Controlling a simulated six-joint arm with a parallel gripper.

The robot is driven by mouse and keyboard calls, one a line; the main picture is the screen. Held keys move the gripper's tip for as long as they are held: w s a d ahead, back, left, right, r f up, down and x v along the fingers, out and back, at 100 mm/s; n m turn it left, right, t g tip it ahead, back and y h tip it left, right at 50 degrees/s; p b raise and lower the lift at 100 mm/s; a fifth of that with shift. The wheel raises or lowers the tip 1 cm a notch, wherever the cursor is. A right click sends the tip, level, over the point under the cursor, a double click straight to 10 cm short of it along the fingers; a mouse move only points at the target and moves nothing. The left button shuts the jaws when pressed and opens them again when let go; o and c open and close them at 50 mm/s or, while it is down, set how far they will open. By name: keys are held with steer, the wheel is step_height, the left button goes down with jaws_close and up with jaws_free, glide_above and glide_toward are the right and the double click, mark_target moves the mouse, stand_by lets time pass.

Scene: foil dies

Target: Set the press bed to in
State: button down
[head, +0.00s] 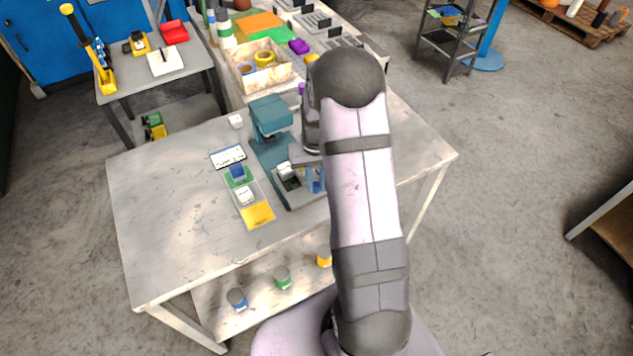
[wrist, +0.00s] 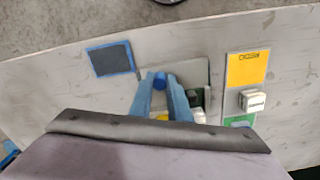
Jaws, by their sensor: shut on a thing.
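The teal press (head: 270,118) stands on the metal table, its base running toward the table's front. My gripper (head: 314,182) is low over the right side of that base, partly hidden by my arm. In the wrist view its two blue fingers (wrist: 160,82) are shut on a small blue knob (wrist: 160,79) over the grey base plate (wrist: 195,72). The press bed (head: 288,183) shows beside my gripper as a dark part with a pale block on it. It is mostly covered by the fingers in the wrist view. How far in the bed sits I cannot tell.
The table's left part is clear.

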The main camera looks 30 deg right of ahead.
steer(key=shift+w, duration=1.95)
steer(key=c, duration=1.7)
jaws_free()
steer(key=shift+o, duration=0.2)
step_height(320, 180, up, 7)
steer(key=b, duration=0.2)
steer(key=shift+r+b, duration=0.2)
steer(key=shift+b, duration=0.2)
